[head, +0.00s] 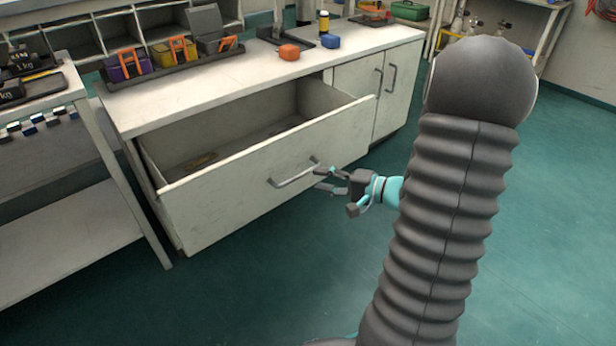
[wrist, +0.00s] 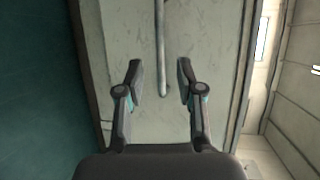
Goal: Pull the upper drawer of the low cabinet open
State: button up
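The upper drawer (head: 235,186) of the low cabinet (head: 404,85) stands well out from the body, its inside showing. Its front carries a grey bar handle (head: 294,173). My gripper (head: 328,180) is at the right end of the handle, in front of the drawer face. The drawer front (wrist: 205,50) fills the middle of the wrist view.
On the cabinet top are an orange block (head: 289,52), a blue block (head: 330,41) and a tray of coloured boxes (head: 175,62). A shelf table (head: 75,225) stands at left. The green floor (head: 270,290) in front is clear.

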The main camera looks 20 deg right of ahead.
jog(key=shift+v, duration=2.5)
jog(key=s+a+f+m+g, duration=0.2)
jog(key=s+a+f+g, duration=0.1)
jog(key=s+f+g, duration=0.3)
jog(key=s+a+r+n+g+h+p, duration=0.3)
jog(key=s+a+r+g+h, duration=0.15)
jog(key=s, duration=0.25)
jog(key=s+a+r+n+t+h+p, duration=0.1)
jog(key=a+r+n+h+p, duration=0.1)
jog(key=r, duration=0.5)
jog(key=s+a+r+n+t+h+p, duration=0.1)
jog(key=s+a+r+n+h+p, duration=0.1)
jog(key=r, duration=0.6)
jog(key=s+a+r+n+t+h+p, duration=0.2)
jog(key=r+n, duration=0.3)
jog(key=r, duration=0.3)
jog(key=shift+a+n+p, duration=0.4)
jog(key=shift+a+p, duration=0.45)
